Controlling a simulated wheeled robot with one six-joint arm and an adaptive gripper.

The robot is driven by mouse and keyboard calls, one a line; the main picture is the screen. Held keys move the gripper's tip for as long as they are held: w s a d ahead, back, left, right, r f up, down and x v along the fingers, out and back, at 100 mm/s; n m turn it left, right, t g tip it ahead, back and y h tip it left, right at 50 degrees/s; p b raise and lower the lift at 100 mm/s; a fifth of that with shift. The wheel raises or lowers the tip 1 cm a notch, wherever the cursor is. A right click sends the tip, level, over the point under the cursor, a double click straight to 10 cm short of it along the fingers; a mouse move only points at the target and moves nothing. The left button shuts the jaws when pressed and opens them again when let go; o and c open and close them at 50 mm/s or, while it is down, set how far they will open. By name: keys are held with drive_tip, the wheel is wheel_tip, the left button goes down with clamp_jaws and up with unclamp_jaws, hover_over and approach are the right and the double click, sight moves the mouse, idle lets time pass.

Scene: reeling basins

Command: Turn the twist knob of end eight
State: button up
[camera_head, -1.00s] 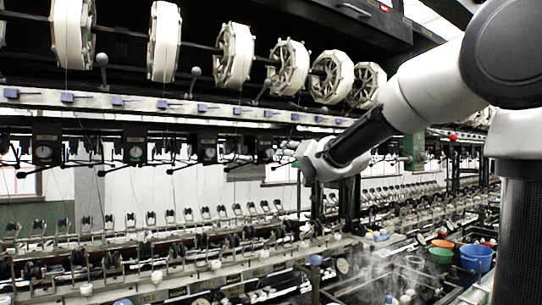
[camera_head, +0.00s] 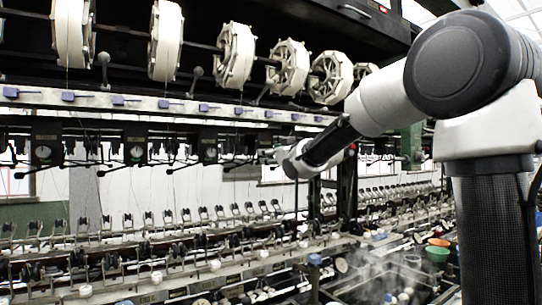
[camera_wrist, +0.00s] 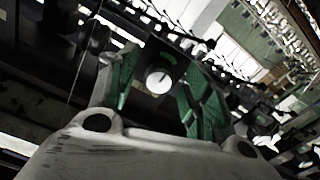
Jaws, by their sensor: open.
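A dark box with a round white dial-like face (camera_wrist: 158,81) shows in the wrist view, framed between the fingers of my gripper (camera_wrist: 162,92). The fingers are apart, with green on both sides, and nothing is held. The distance from fingertips to dial face is unclear. In the head view, similar dark boxes with white faces hang in a row under the rail, one at the left (camera_head: 43,152) and one farther right (camera_head: 136,151). My gripper is at the right part of this row, small and partly hidden by my wrist. I cannot read which box belongs to end eight.
Large white reels (camera_head: 236,55) hang above the pale rail (camera_head: 150,103). Thin dark levers stick out below the boxes. Threads run down from the reels.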

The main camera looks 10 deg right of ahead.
drive_tip(key=shift+w+a, duration=0.15)
drive_tip(key=shift+w, duration=0.25)
drive_tip(key=c, duration=1)
drive_tip(key=shift+m, duration=0.4)
drive_tip(key=shift+c, duration=0.2)
drive_tip(key=o, duration=1)
drive_tip(key=shift+o, duration=0.2)
drive_tip(key=v, duration=1.2)
